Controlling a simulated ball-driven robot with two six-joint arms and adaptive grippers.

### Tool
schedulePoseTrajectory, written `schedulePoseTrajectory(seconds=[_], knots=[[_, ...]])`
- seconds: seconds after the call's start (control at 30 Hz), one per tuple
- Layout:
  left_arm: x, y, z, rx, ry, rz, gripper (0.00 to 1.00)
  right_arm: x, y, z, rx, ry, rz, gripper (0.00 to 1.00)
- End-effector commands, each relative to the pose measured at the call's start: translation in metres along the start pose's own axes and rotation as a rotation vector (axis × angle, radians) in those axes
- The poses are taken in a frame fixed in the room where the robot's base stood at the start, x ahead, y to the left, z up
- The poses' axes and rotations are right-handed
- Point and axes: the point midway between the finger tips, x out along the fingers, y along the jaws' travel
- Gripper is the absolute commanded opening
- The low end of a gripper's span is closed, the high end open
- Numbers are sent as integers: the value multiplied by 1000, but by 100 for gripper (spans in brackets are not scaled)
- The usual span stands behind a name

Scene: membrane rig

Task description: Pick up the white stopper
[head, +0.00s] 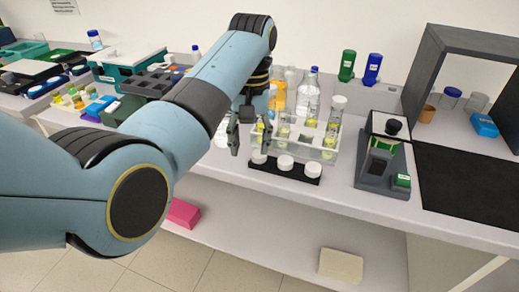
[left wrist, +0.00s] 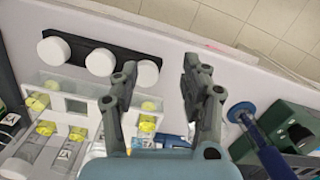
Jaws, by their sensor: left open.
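Three white round stoppers sit in a row on a black strip (head: 302,176) near the bench's front edge: left (head: 260,157), middle (head: 285,163) and right (head: 313,170). All three also show in the left wrist view, the nearest stopper (left wrist: 147,74) partly behind a finger. My left gripper (head: 250,146) points down beside the left stopper, its fingers spread and nothing between them. The task does not say which stopper is meant. My right gripper is out of view.
A clear rack (head: 329,154) with several yellow-bottomed tubes stands just behind the strip. Bottles (head: 311,94) stand farther back. A dark grey device (head: 370,182) is to the right, beside a black mat (head: 470,190). Bare bench lies in front of the strip.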

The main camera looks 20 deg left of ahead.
Motion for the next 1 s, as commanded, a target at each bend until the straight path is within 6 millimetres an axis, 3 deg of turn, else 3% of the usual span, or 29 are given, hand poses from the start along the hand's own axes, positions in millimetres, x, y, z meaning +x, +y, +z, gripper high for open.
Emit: schedulePoseTrajectory(seconds=[0.03, 0.1, 0.2, 0.43, 0.67, 1.0], knots=[[-26, 5, -10, 2, 29, 11, 46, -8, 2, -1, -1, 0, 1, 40], [-48, 10, -19, 5, 59, 22, 46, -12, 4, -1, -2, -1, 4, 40], [-59, 14, -25, 7, 79, 29, 46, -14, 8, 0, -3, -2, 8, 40], [-23, 16, -29, 7, 82, 29, 46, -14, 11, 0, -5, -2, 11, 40], [-2, 16, -30, 7, 82, 30, 46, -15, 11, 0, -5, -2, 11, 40], [43, 19, -31, 7, 83, 31, 46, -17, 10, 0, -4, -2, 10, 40]])
